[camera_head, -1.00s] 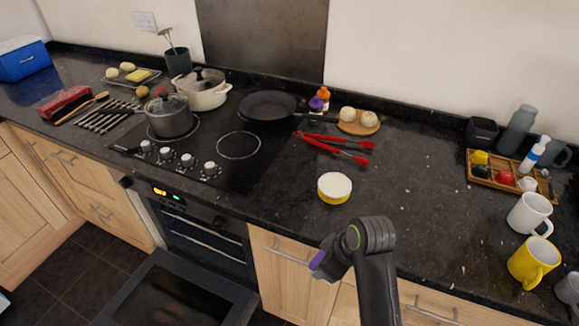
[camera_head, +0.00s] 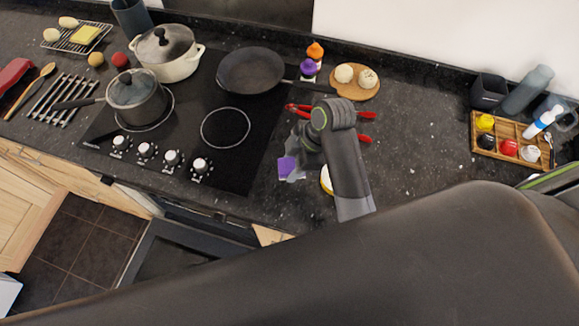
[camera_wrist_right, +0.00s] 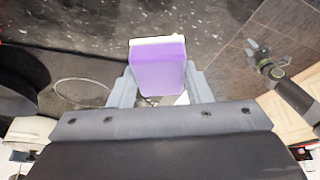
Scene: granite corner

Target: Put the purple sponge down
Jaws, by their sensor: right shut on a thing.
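The purple sponge (camera_head: 287,166) is held in my right gripper (camera_head: 290,172), above the dark granite counter just right of the hob. In the right wrist view the sponge (camera_wrist_right: 158,68) sits upright between the two grey fingers of my right gripper (camera_wrist_right: 160,88), purple with a pale edge. The fingers are shut on it. Whether its underside touches the counter cannot be told. Another gripper of mine, the left (camera_wrist_right: 257,52), shows small in the right wrist view over the floor side; its jaws are too small to read.
A yellow-and-white bowl (camera_head: 326,181) is partly hidden behind my right arm. Red tongs (camera_head: 364,114) lie behind the arm. The hob (camera_head: 215,165) with pots and a pan (camera_head: 251,71) is at left. Counter (camera_head: 420,150) right of my arm is clear.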

